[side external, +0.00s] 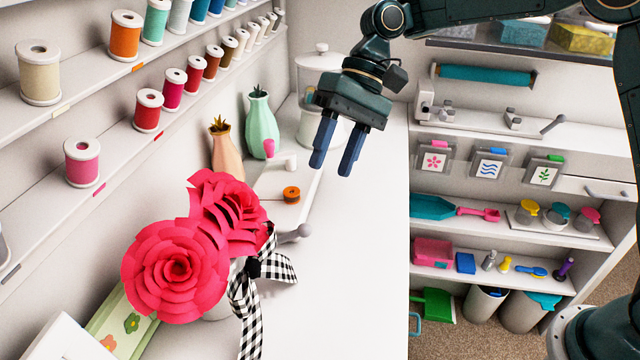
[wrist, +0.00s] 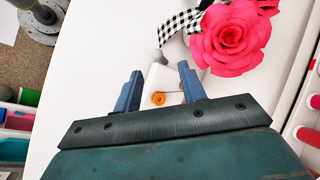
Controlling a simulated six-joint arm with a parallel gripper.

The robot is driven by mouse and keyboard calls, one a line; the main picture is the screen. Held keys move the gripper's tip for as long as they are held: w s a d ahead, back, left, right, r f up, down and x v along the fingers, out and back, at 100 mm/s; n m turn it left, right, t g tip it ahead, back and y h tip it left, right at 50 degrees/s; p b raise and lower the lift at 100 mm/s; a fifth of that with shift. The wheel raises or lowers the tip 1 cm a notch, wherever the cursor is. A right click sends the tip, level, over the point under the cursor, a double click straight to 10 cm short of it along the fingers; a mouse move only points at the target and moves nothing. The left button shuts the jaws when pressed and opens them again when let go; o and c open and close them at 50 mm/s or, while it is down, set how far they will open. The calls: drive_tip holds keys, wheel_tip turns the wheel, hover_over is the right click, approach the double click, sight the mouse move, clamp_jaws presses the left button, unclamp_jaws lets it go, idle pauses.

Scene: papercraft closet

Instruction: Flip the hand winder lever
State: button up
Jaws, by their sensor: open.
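The hand winder (side external: 270,180) is a low white unit on the white counter, partly hidden behind red paper flowers. An orange bobbin (side external: 291,193) sits on it, and its grey lever with a round knob (side external: 303,231) sticks out at the front. In the wrist view the winder (wrist: 180,76) shows beyond and between my fingers, with the bobbin (wrist: 159,99) and the grey knob (wrist: 157,56). My gripper (side external: 331,170) is open and empty, pointing down above the counter, to the right of the winder and apart from it. Its blue fingers show in the wrist view (wrist: 160,72).
Red paper flowers (side external: 175,265) with a checked ribbon (side external: 268,270) stand close to the lever. Two vases (side external: 262,125) and a clear jar (side external: 318,60) stand behind. Spool shelves (side external: 60,110) line the left wall. The counter's right part (side external: 365,260) is clear.

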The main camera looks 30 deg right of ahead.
sight(304, 227)
drive_tip(key=d+m, duration=0.1)
drive_tip(key=d+f+m+t+y, duration=0.2)
drive_tip(key=m, duration=0.1)
drive_tip(key=shift+s+d, duration=0.2)
drive_tip(key=shift+s, duration=0.1)
drive_tip(key=x, duration=1.3)
drive_tip(key=shift+w+a, duration=0.15)
drive_tip(key=shift+a, duration=0.3)
drive_tip(key=shift+c, duration=0.2)
clamp_jaws()
